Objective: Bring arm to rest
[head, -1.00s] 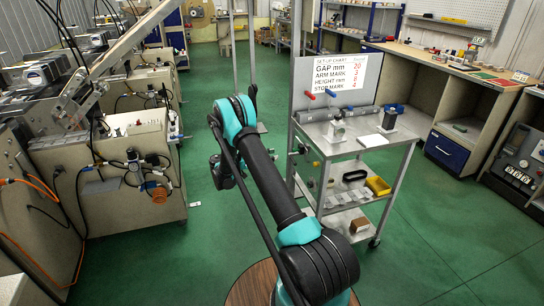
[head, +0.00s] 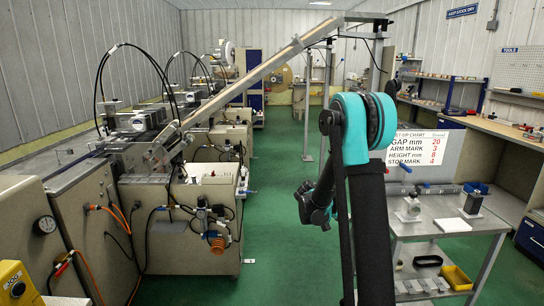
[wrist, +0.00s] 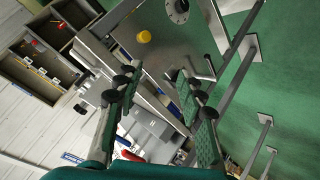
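My teal and black arm (head: 368,215) rises from the bottom of the head view to a bent teal joint. A dark part of my arm hangs left of it over the green floor. Beyond the fingers are a grey panel, metal parts and green floor, seen tilted.
A row of machines (head: 200,235) with hoses and cables stands at left, a long slanted beam (head: 255,75) above it. A metal cart (head: 445,224) with a set-up chart (head: 415,160) stands right of my arm. A workbench (head: 500,140) lines the right wall. Green floor (head: 283,190) is clear between.

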